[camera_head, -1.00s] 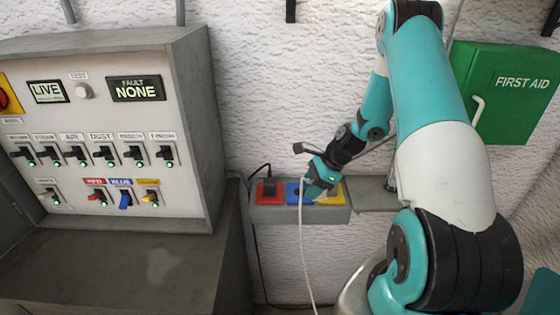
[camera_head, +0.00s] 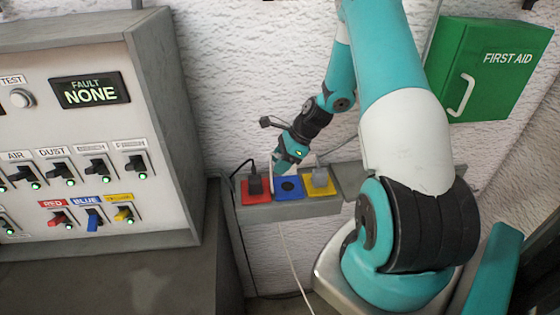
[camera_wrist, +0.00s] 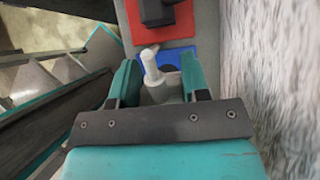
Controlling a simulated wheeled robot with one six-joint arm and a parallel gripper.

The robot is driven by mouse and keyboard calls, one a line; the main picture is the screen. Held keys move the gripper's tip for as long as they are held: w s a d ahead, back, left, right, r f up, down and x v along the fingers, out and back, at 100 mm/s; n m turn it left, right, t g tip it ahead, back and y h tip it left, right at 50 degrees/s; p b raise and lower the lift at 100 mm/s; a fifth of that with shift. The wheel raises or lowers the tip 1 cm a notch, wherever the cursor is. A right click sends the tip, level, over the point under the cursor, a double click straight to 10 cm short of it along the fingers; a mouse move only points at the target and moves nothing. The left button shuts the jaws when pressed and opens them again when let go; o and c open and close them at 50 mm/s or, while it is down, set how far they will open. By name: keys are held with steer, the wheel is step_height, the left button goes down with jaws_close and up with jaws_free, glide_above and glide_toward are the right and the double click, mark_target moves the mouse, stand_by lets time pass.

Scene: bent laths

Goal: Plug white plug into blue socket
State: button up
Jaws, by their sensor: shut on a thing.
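My gripper (camera_head: 283,164) is shut on the white plug (camera_wrist: 160,84), which shows between the fingers in the wrist view. The plug appears apart from the socket.
The red socket (camera_head: 250,199) on the left holds a black plug (camera_head: 255,184). The yellow socket (camera_head: 326,191) on the right holds a grey plug (camera_head: 320,177). A grey switch cabinet (camera_head: 165,130) stands left; its blue switch (camera_head: 94,220) points down. The rough wall is close behind.

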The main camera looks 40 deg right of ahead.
steer(key=shift+d+f+b, duration=0.1)
steer(key=shift+f+b, duration=2.05)
steer(key=shift+f, duration=0.55)
steer(key=shift+p, duration=0.55)
steer(key=shift+f+b, duration=0.4)
steer(key=shift+f, duration=0.2)
steer(key=o, duration=1)
steer(key=shift+c, duration=0.2)
steer(key=b+v, duration=0.3)
steer(key=v, duration=1.4)
steer(key=shift+r+b, duration=0.2)
steer(key=shift+b, duration=0.15)
